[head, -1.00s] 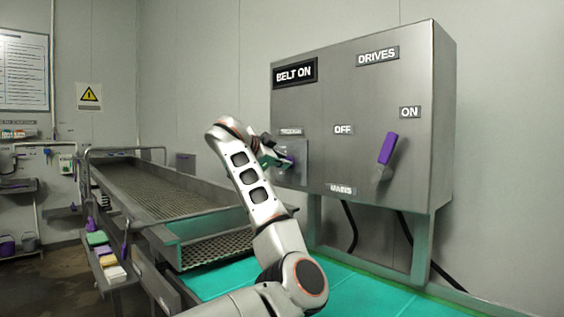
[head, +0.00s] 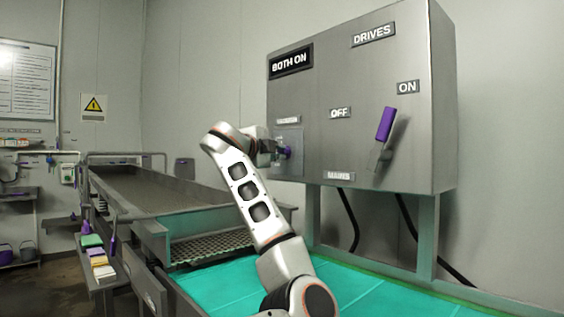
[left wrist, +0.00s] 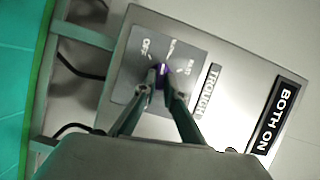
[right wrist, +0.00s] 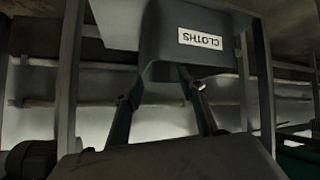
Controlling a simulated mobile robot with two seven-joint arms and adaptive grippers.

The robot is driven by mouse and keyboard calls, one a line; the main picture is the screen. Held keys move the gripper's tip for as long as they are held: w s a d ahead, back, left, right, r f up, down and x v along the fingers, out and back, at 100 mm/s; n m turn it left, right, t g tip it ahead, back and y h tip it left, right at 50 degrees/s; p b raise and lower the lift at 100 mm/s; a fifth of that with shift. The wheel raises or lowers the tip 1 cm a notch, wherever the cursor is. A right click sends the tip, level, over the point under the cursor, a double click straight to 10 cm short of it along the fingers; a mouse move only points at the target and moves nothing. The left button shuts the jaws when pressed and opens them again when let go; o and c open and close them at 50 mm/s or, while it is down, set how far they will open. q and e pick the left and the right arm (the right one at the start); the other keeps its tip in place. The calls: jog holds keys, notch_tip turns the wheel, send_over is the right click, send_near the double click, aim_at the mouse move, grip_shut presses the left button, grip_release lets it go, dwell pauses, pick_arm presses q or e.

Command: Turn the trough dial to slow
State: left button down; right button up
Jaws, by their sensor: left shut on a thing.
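The purple trough dial (head: 286,152) sits on a grey plate (left wrist: 128,85) at the left of the control box front. My left gripper (left wrist: 161,82) is shut on the dial, with a fingertip on each side of its purple knob (left wrist: 161,70). The plate carries marks around the dial, one reading OFF; the others are small and slanted. The fingers hide part of the dial, so its exact pointing is hard to tell. The display (head: 291,62) reads BOTH ON. My right gripper (right wrist: 163,88) is open and empty, below a grey bin labelled CLOTHS (right wrist: 200,55).
The control box (head: 350,60) has a purple mains lever (head: 385,124) tilted towards ON, right of the dial. A long trough (head: 150,195) with a mesh bed runs behind my left arm. A teal surface (head: 235,290) lies below the box.

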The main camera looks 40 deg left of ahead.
pick_arm(q)
jog(key=shift+f+m+t+b, duration=0.25)
jog(key=shift+m+t+b, duration=0.25)
jog(key=shift+m+b, duration=0.45)
